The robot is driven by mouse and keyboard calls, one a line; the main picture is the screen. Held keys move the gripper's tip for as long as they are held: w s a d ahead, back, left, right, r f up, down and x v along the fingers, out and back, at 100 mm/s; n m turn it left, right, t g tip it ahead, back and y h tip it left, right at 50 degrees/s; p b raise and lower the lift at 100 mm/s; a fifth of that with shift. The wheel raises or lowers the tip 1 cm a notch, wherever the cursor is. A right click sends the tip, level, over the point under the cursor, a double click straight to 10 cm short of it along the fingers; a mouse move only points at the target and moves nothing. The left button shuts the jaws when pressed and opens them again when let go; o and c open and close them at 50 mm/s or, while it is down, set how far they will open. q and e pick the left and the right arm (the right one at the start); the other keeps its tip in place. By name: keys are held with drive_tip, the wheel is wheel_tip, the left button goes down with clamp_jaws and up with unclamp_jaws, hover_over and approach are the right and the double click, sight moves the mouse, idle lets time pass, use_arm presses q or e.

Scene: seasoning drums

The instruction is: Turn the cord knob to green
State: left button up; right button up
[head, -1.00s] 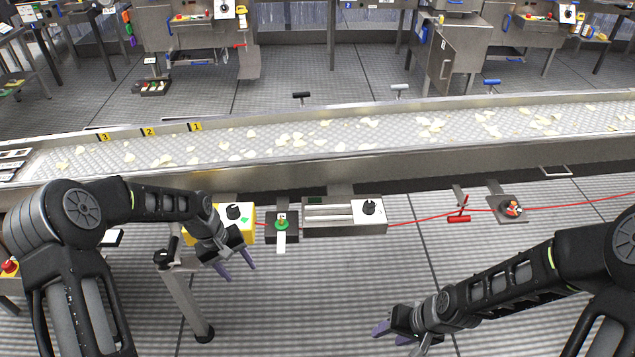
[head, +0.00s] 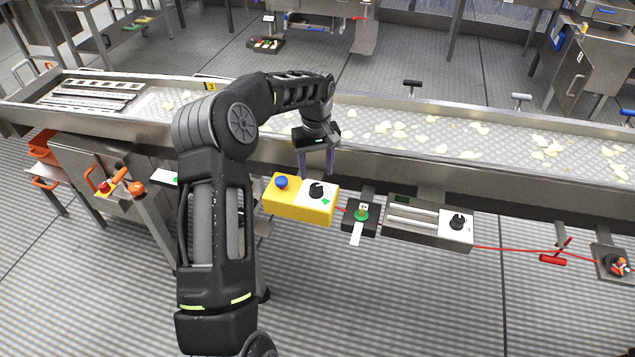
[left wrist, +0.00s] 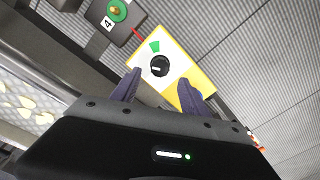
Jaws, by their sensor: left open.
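The yellow box (head: 290,205) hangs on the near side of the conveyor, with a black knob (head: 317,190) on its white plate and a green mark (head: 326,202) beside the knob. In the left wrist view the knob (left wrist: 159,66) has a short white line that does not point at the green mark (left wrist: 154,46). My left gripper (head: 316,168) is open and empty, its purple fingers pointing down just above and behind the knob. In the left wrist view its fingertips (left wrist: 160,80) lie either side of the knob, apparently not touching it. My right gripper is out of view.
A blue button (head: 281,182) sits on the same box, left of the knob. A red cord (head: 510,249) runs right, past a dark plate with a green disc (head: 361,214) and a grey box with another knob (head: 457,222). The conveyor (head: 400,165) rises behind.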

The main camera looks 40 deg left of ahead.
sight(316, 186)
use_arm(q)
wheel_tip(316, 186, down, 6)
drive_tip(key=shift+p, duration=0.55)
drive_tip(key=shift+c, duration=0.3)
clamp_jaws()
